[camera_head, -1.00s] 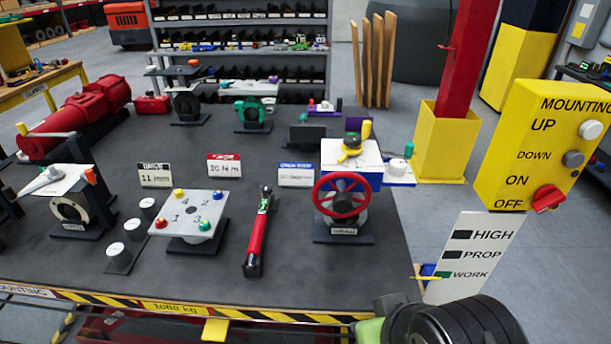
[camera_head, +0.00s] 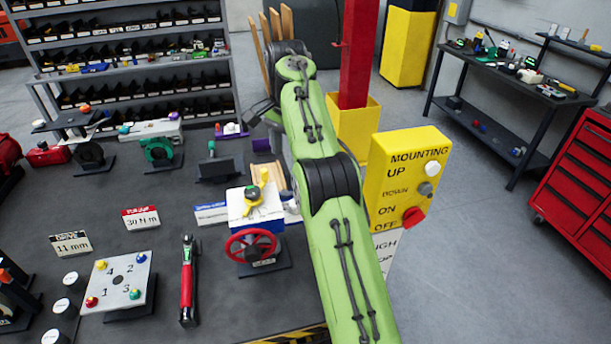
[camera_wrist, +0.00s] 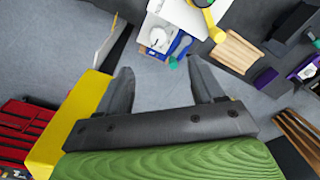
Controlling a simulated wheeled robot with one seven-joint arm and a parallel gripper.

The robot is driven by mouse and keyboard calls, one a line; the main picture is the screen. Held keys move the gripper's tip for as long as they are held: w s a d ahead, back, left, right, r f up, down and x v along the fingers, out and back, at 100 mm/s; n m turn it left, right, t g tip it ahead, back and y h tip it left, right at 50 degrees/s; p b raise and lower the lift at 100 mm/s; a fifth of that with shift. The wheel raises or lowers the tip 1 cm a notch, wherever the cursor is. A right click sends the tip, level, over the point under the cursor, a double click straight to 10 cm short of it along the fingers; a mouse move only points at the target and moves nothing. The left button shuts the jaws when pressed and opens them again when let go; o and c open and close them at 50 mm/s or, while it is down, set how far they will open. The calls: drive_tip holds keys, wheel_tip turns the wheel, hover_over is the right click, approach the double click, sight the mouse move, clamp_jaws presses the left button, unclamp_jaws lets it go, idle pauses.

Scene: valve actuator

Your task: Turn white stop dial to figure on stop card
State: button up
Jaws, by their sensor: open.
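The white stop dial (camera_wrist: 160,38) is a round white knob on a white plate with blue beneath, on the side of the valve actuator. In the wrist view it lies just beyond my gripper (camera_wrist: 161,72), roughly between the lines of the two fingers. My gripper is open and empty, apart from the dial. In the head view my green arm hides the dial; the actuator's white top (camera_head: 240,212) and red handwheel (camera_head: 252,246) show. A blue-headed card (camera_head: 211,213), possibly the stop card, stands left of the actuator; its figure is unreadable.
A teal knob (camera_wrist: 174,63) sits near the dial, close to the fingertips. A yellow switch box (camera_head: 408,180) stands right of my arm, near a red post (camera_head: 357,55) with a yellow base. A red torque wrench (camera_head: 187,280) lies left of the handwheel.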

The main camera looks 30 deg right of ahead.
drive_tip(key=shift+m, duration=0.6)
drive_tip(key=f, duration=0.5)
drive_tip(key=d+f, duration=0.1)
drive_tip(key=f, duration=1.1)
drive_tip(key=shift+w+d, duration=0.3)
drive_tip(key=shift+w, duration=0.05)
drive_tip(key=c, duration=1.1)
